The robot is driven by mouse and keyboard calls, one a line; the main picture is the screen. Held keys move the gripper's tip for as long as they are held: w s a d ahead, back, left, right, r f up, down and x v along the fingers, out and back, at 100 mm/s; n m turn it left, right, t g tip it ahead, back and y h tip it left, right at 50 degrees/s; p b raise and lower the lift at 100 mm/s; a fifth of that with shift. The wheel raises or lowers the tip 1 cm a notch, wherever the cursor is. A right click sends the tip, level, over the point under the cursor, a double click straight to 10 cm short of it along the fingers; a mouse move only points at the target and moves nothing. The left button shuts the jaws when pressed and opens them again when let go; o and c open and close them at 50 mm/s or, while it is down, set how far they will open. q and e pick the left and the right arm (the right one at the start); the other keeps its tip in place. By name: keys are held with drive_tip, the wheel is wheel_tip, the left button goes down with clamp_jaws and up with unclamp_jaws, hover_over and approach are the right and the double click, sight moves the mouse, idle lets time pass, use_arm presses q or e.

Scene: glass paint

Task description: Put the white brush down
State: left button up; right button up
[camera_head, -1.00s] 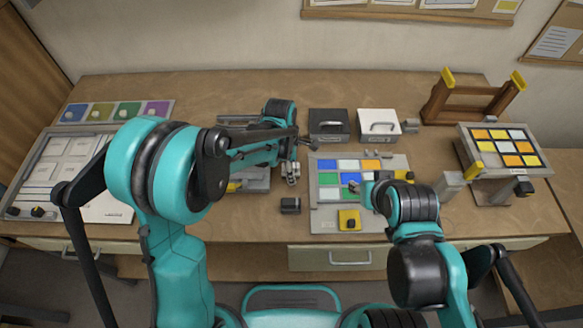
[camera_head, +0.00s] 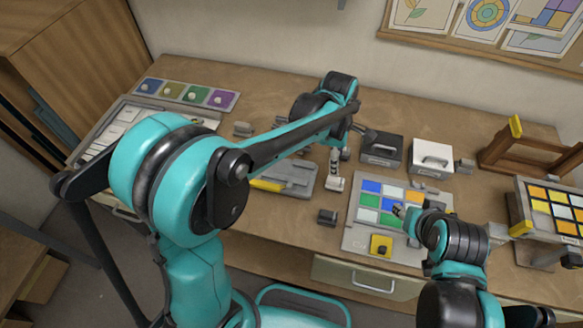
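My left gripper (camera_head: 344,152) points down above the table, just right of the grey brush tray (camera_head: 300,172). A small white and grey piece (camera_head: 335,183), which looks like the white brush, hangs directly below it. The gripper seems to hold this piece, but the fingers are too small to see clearly. A yellow piece (camera_head: 265,185) lies at the tray's front left, partly behind my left arm. My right gripper (camera_head: 400,210) is low over the coloured glass panel (camera_head: 350,238); my own arm hides its fingers, so I cannot tell its opening.
A dark box (camera_head: 381,150) and a white box (camera_head: 432,158) stand behind the panel. A small dark block (camera_head: 327,217) sits left of it. A yellow-and-white sample panel (camera_head: 555,210) stands far right. A paint palette (camera_head: 187,94) lies back left.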

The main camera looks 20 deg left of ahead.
use_arm(q)
drive_tip(key=s+a+r+m+t, duration=0.3)
drive_tip(key=s+a+m, duration=0.4)
drive_tip(key=a+m, duration=0.1)
drive_tip(key=s+a+r+m+t+y, duration=0.1)
drive_tip(key=s+a+r+m+t, duration=0.2)
drive_tip(key=s+a+m, duration=0.4)
drive_tip(key=shift+s+a+m+t, duration=0.35)
drive_tip(key=shift+a+m+t, duration=0.35)
drive_tip(key=shift+m, duration=0.7)
drive_tip(key=shift+f, duration=0.1)
